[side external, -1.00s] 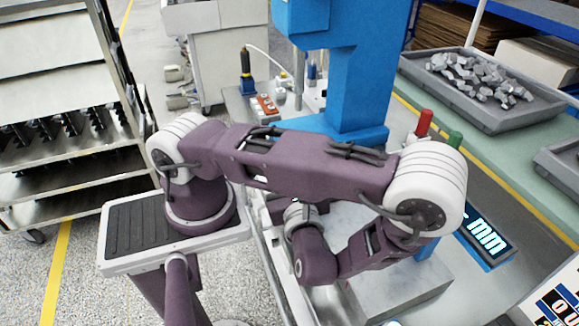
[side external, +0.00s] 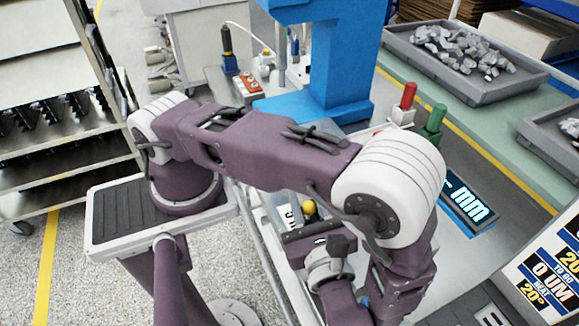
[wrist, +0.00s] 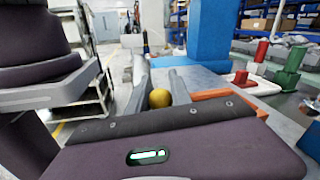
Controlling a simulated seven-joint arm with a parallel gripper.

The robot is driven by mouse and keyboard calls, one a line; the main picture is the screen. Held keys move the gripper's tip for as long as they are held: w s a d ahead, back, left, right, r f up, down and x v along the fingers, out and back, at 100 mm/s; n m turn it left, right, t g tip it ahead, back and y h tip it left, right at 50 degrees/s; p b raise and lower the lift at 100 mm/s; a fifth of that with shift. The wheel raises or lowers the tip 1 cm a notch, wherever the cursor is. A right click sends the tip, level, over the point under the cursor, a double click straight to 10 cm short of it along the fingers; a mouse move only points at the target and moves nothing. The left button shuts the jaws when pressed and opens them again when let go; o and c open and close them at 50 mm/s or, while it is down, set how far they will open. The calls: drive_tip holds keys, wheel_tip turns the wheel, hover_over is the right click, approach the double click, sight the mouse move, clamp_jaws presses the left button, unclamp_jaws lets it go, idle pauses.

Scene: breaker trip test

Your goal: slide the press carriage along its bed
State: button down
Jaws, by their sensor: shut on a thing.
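A yellow ball knob (wrist: 160,98) shows between my gripper's two grey fingers (wrist: 161,84) in the wrist view. My gripper is shut on it. The yellow knob also shows in the side view (side external: 308,207), just beyond my dark gripper body, beside a pale plate with dark characters (side external: 288,214). The fingers are hard to make out there. An orange part (wrist: 228,93) lies right of the fingers in the wrist view. The carriage and bed under the knob are mostly hidden by my arm and hand, so I cannot tell where the carriage sits along the bed.
A blue press column (side external: 335,65) stands behind on the grey bench. A tray of grey metal pieces (side external: 500,84) stands at the back right. A shelf rack (side external: 60,150) is left.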

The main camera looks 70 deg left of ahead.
drive_tip(key=d, duration=0.8)
drive_tip(key=c, duration=1.2)
unclamp_jaws()
drive_tip(key=s+a+r+n+h, duration=0.1)
drive_tip(key=a+r+n+h, duration=0.3)
drive_tip(key=r+n+h, duration=0.2)
drive_tip(key=s+a+r+n+t+h, duration=0.1)
drive_tip(key=s+a+r+n+h, duration=0.1)
drive_tip(key=a+r+n+h, duration=0.2)
drive_tip(key=s+a+r+n+t+h, duration=0.1)
drive_tip(key=a+r+n+h, duration=0.3)
drive_tip(key=r+n+h, duration=0.3)
drive_tip(key=shift+s+r+n+h, duration=0.15)
drive_tip(key=shift+r+n, duration=0.1)
drive_tip(key=shift+r, duration=0.25)
drive_tip(key=shift+s+r+n+h, duration=0.15)
drive_tip(key=shift+r+n, duration=0.1)
drive_tip(key=shift+r, duration=0.2)
